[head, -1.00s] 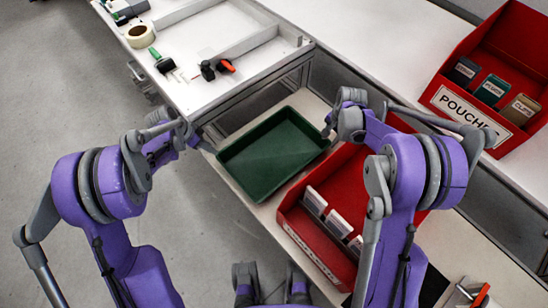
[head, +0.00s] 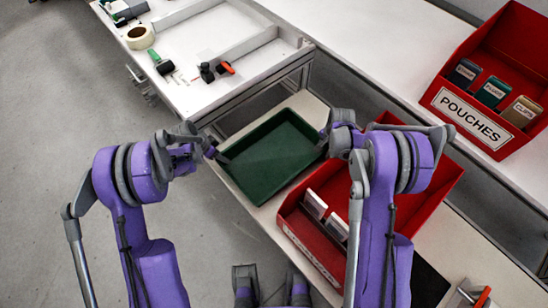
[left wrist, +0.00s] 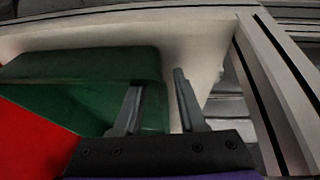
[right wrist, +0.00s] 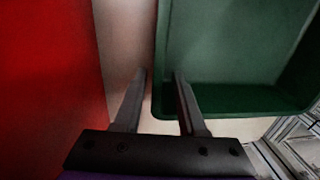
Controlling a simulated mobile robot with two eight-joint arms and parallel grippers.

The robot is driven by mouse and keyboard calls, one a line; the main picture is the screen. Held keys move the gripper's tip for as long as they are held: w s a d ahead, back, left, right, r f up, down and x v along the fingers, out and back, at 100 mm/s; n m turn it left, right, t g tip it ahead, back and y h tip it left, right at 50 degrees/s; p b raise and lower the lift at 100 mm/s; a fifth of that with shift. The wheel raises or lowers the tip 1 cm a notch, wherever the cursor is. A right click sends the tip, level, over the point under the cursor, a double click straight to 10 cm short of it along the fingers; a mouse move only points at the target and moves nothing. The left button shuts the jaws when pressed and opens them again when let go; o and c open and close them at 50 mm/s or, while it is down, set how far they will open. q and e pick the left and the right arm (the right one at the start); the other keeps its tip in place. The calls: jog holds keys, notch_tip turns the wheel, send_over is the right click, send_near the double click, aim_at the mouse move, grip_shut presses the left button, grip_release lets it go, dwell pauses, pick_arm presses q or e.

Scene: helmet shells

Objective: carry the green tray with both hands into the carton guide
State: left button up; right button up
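The green tray (head: 272,160) sits empty and level on the lower white surface in the middle of the head view. My left gripper (head: 219,157) is at the tray's left end. In the left wrist view its fingers (left wrist: 157,84) are apart, one over the green wall and one outside it. My right gripper (head: 325,138) is at the tray's right end. In the right wrist view its fingers (right wrist: 159,74) are apart on either side of the tray's rim (right wrist: 160,50). The white rails (head: 250,42) on the upper-left bench may be the carton guide; I cannot be sure.
A red bin (head: 300,222) with white cards stands close to the tray's right. A red POUCHES bin (head: 465,122) stands on the back bench. A tape roll (head: 140,37), a green-handled tool (head: 160,62) and a black-and-orange tool (head: 212,70) lie on the upper-left bench.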

pick_arm(q)
jog(key=shift+x, duration=1)
pick_arm(e)
jog(key=shift+w+a+f, duration=0.1)
jog(key=shift+f, duration=0.9)
pick_arm(q)
grip_shut()
pick_arm(e)
grip_shut()
